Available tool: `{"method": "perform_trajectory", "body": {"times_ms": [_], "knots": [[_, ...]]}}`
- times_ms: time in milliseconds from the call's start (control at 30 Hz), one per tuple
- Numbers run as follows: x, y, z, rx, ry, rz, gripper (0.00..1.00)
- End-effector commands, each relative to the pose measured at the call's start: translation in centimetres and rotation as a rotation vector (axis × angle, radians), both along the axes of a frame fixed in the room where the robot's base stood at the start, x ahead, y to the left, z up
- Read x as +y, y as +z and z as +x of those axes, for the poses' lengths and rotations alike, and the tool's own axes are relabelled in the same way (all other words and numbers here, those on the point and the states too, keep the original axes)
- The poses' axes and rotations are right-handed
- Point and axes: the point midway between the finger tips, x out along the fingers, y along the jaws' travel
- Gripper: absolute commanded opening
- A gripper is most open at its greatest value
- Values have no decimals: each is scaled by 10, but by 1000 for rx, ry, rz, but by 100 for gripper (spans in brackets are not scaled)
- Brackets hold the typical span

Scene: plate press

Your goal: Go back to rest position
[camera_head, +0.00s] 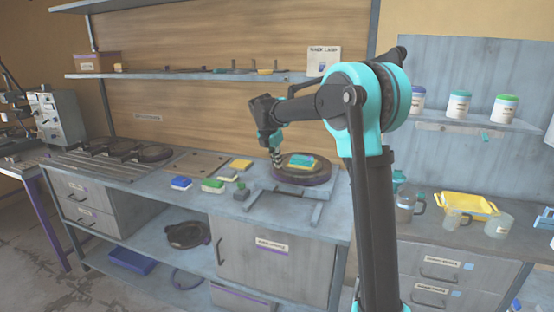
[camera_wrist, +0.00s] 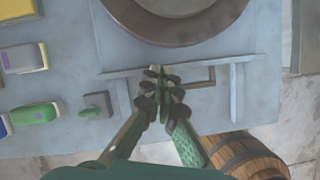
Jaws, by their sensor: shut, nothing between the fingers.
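My gripper (camera_wrist: 160,74) is shut and empty, its dark fingertips together in the wrist view. In the head view my gripper (camera_head: 277,157) hangs beside the left edge of the round dark plate (camera_head: 318,178), above the bench (camera_head: 222,215). Whether the fingers touch anything there I cannot tell.
Blue (camera_head: 181,183), green (camera_head: 212,185) and yellow (camera_head: 240,164) blocks lie left of the plate. A small grey switch box (camera_wrist: 96,105) is nearby. A shelf (camera_head: 190,75) runs behind. A yellow tray (camera_head: 467,206) and jugs stand on the right counter.

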Motion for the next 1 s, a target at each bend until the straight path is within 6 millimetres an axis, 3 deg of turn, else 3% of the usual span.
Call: {"method": "perform_trajectory", "body": {"times_ms": [167,300,500,800,1000], "knots": [[-47,-19,-48,-63,-332,141,0],[-89,-44,-104,-125,-696,292,0],[-136,-87,-194,-200,-1227,506,0],[-174,-159,-327,-269,-1966,789,0],[-180,-188,-376,-281,-2248,891,0]]}}
